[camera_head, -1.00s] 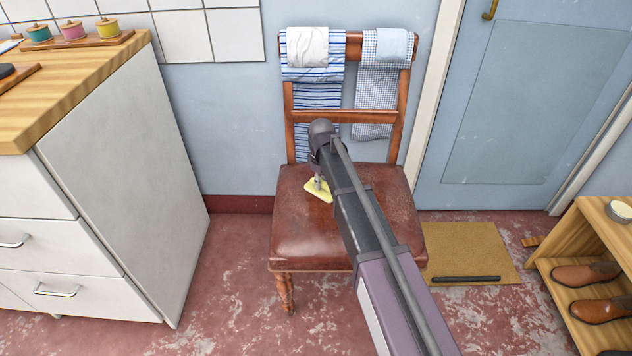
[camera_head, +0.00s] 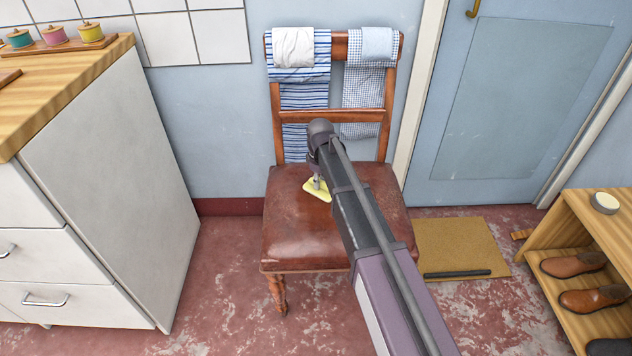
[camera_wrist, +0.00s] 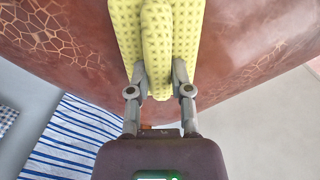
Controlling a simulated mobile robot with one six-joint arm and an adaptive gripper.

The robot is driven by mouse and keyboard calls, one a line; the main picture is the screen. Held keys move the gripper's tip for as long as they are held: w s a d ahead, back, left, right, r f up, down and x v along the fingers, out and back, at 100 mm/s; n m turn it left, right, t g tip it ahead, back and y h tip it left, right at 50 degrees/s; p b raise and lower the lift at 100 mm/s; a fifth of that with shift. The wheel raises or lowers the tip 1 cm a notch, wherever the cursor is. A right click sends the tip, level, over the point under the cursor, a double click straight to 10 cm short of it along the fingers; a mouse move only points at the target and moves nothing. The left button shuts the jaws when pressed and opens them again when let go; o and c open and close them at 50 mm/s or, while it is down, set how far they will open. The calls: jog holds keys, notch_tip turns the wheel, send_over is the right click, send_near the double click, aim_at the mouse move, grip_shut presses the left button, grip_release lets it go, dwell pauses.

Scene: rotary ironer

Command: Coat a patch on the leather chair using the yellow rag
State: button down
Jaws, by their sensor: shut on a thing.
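The leather chair (camera_head: 298,240) has a brown, worn seat and a wooden back, and stands against the blue wall. In the wrist view its leather (camera_wrist: 235,75) shows pale cracked patches (camera_wrist: 55,35) at the left and more at the upper right. The yellow rag (camera_head: 316,190) lies against the rear part of the seat. My gripper (camera_head: 318,182) is shut on it from above. In the wrist view both fingers (camera_wrist: 160,85) pinch a raised fold of the dimpled rag (camera_wrist: 127,25). The leather under the rag is hidden, and my arm covers part of the seat's right side.
Striped (camera_head: 305,105) and checked (camera_head: 362,90) cloths hang on the chair back. A white cabinet (camera_head: 115,170) stands at left, with thread spools on its wooden top. A shoe rack (camera_head: 570,225) with a round tin (camera_head: 605,203) stands at right. A doormat (camera_head: 455,245) lies beside the chair.

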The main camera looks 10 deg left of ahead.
jog(key=shift+w+d, duration=0.15)
jog(key=shift+d, duration=0.55)
jog(key=shift+w+d, duration=0.15)
jog(key=shift+d, duration=0.5)
jog(key=shift+d, duration=0.1)
jog(key=shift+w+d, duration=0.25)
jog(key=shift+d, duration=0.5)
jog(key=shift+w+d, duration=0.2)
jog(key=shift+d, duration=0.55)
jog(key=shift+d, duration=0.1)
jog(key=shift+w+d, duration=0.2)
jog(key=shift+d, duration=0.6)
jog(key=shift+w+d, duration=0.2)
jog(key=shift+d, duration=0.6)
jog(key=shift+d, duration=0.1)
jog(key=shift+w+d, duration=0.25)
jog(key=shift+d, duration=0.55)
jog(key=shift+w+d, duration=0.2)
jog(key=shift+d, duration=0.55)
jog(key=shift+w+d, duration=0.2)
jog(key=shift+d, duration=0.65)
jog(key=shift+w+d, duration=0.2)
jog(key=shift+d, duration=0.6)
